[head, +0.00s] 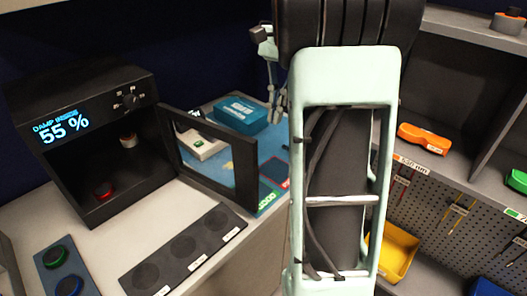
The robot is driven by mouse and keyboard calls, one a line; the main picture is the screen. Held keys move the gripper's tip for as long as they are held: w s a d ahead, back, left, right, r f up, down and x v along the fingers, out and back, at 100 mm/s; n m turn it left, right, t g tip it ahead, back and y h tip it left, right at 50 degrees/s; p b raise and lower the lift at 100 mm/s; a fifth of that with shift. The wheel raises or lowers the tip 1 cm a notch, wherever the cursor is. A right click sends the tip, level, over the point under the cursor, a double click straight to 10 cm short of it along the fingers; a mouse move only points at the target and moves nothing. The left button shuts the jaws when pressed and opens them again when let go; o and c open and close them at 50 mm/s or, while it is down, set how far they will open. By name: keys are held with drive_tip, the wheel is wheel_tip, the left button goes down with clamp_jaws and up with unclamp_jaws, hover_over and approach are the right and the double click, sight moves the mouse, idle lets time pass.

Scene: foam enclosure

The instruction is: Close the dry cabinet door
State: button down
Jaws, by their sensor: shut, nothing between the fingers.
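The dry cabinet (110,88) is a black box at the left; its display reads "DAMP INSIDE 55 %". Its door (215,156), a dark frame with a clear pane, stands open, swung out from the cabinet's right side over the counter. Inside the cabinet are a red-topped piece (104,189) and a pale one (128,140). My gripper (274,118) is shut and empty, seen small beyond the door, just left of my arm. It is apart from the door in the picture; my arm hides part of it.
A black strip with round recesses (185,246) lies before the door, and a plate with green and blue knobs (62,270) at the front left. A blue box (241,112) stands behind the door. Shelves with an orange item (424,138) and a yellow bin (397,252) are at right.

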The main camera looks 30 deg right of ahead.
drive_tip(key=s+a+f, duration=0.3)
drive_tip(key=a+f, duration=0.2)
drive_tip(key=f, duration=0.3)
drive_tip(key=shift+f, duration=0.15)
drive_tip(key=shift+s+a, duration=0.1)
drive_tip(key=shift+a, duration=0.15)
